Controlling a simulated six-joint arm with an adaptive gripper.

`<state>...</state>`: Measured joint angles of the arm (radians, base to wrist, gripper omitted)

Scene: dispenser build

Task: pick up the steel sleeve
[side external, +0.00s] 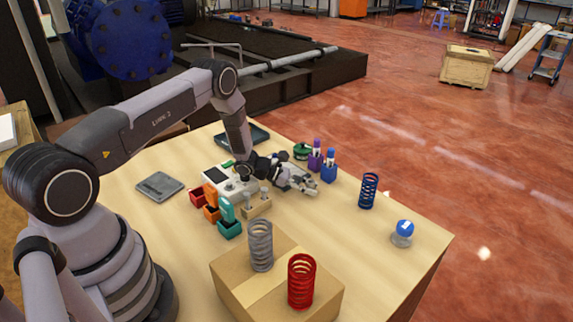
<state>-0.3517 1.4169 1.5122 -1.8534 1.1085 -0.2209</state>
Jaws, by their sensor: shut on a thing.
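My gripper (311,189) is just above the table's middle, pointing to the right. It is shut on a small grey metallic thing, which appears to be the steel sleeve; the fingers hide most of it, and its outline is hard to tell from them. A small wooden block (257,208) with short steel pegs stands just left of and nearer than the gripper. Whether the held thing touches the table cannot be told.
A white device (232,180) and red, orange and teal holders (229,228) stand left. Purple and blue bottles (328,172) stand close behind the gripper. A cardboard box (245,290) bears grey and red springs. A blue spring (369,190) and blue-capped jar (402,234) stand right.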

